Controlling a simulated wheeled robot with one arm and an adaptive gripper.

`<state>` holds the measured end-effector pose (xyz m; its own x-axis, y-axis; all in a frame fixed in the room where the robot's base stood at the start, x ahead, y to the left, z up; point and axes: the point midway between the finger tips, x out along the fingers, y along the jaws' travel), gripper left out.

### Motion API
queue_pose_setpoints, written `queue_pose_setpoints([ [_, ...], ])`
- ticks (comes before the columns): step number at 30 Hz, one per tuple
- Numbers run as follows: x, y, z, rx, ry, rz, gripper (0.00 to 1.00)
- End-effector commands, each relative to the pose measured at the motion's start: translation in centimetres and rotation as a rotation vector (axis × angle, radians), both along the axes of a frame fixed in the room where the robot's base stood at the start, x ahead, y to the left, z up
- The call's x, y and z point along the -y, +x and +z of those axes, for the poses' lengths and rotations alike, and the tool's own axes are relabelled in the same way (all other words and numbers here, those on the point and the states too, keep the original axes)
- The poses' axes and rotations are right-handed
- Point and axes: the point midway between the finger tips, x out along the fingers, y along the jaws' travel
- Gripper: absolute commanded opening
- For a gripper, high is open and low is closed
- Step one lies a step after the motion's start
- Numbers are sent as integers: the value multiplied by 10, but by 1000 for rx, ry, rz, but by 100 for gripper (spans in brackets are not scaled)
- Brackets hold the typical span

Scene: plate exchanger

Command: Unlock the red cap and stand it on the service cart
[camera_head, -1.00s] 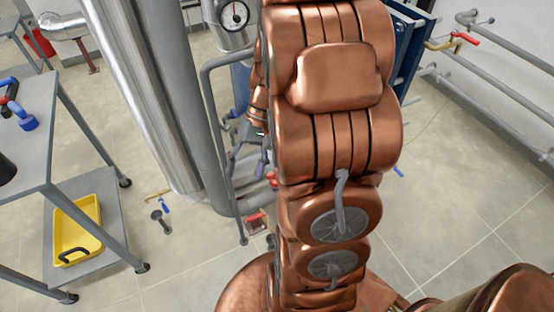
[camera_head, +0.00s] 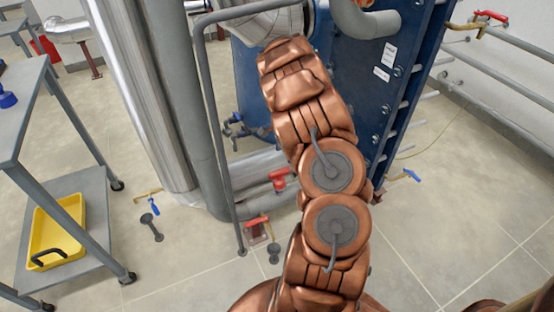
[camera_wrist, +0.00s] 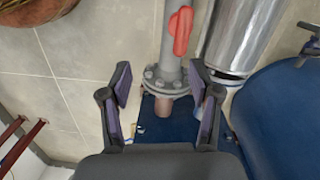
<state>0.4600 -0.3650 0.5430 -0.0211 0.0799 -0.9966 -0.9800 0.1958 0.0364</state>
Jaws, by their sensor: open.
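In the wrist view, my gripper (camera_wrist: 160,76) is open, with dark fingers and purple pads on both sides of a grey flanged pipe end. Nothing is held between them. A red part (camera_wrist: 181,30) sits on that pipe, above the fingertips; I cannot tell whether it is the cap or a valve handle. In the head view, a red fitting (camera_head: 278,180) sits on low piping just left of my arm. My gripper is hidden there. The grey service cart (camera_head: 28,112) stands at the left, partly out of frame, its upper top mostly bare in view.
A yellow tray (camera_head: 73,216) lies on the cart's lower shelf. A blue item (camera_head: 7,98) sits on the top. The blue plate exchanger (camera_head: 372,95) stands behind my arm. Tall pipes (camera_head: 147,90) rise between cart and arm. Floor on the right is clear.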

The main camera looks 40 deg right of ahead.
Motion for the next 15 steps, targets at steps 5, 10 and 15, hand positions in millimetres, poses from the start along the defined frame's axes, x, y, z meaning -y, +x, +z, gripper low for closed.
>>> queue_pose_setpoints([
  [5,8,26,-22,12,-68,-103,62],
  [10,9,33,-26,18,-83,-137,62],
  [15,9,32,-34,16,-82,-139,62],
])
